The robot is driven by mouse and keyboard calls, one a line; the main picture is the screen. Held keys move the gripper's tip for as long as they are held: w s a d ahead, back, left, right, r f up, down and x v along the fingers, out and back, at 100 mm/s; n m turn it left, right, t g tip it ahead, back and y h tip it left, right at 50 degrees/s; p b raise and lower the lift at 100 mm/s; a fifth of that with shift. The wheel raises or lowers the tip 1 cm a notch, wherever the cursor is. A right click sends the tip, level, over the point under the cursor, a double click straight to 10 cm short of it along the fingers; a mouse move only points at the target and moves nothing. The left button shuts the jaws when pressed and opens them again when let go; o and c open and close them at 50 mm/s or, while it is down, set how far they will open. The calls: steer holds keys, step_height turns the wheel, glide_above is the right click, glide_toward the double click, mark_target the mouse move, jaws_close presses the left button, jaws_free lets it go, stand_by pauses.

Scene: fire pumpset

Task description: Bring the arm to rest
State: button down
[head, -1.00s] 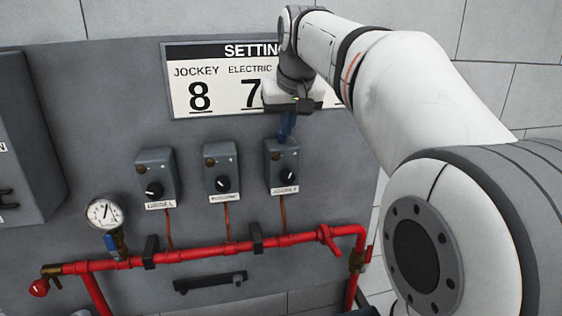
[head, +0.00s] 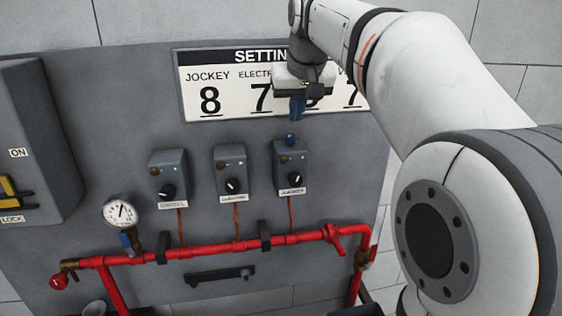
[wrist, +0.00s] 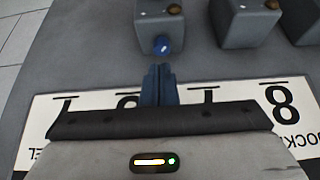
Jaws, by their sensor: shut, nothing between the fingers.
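My gripper (head: 297,108) is at the upper right in the head view, in front of the settings sign (head: 222,86). It points down above the rightmost switch box, the jockey box (head: 291,170). In the wrist view its blue fingers (wrist: 158,84) are together with nothing between them. A blue cap (head: 291,139) sits on top of the jockey box, a small gap below the fingertips; it also shows in the wrist view (wrist: 162,45). My arm reaches in from the right.
Two more boxes, diesel (head: 170,178) and electric (head: 231,172), stand left of the jockey box. Below run a red pipe (head: 205,250) and a pressure gauge (head: 120,213). A grey cabinet (head: 35,140) with a yellow lever (head: 12,192) is at the left.

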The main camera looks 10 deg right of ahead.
steer(key=s+f+g+b, duration=0.1)
steer(key=s+f+b, duration=0.1)
steer(key=s+f, duration=1)
steer(key=s+f+g+b, duration=0.1)
steer(key=s+f+b, duration=0.1)
steer(key=s+f, duration=1)
step_height(320, 180, down, 6)
steer(key=shift+s+a+f+b, duration=0.1)
steer(key=shift+s+a+b, duration=0.25)
steer(key=shift+s+a, duration=0.05)
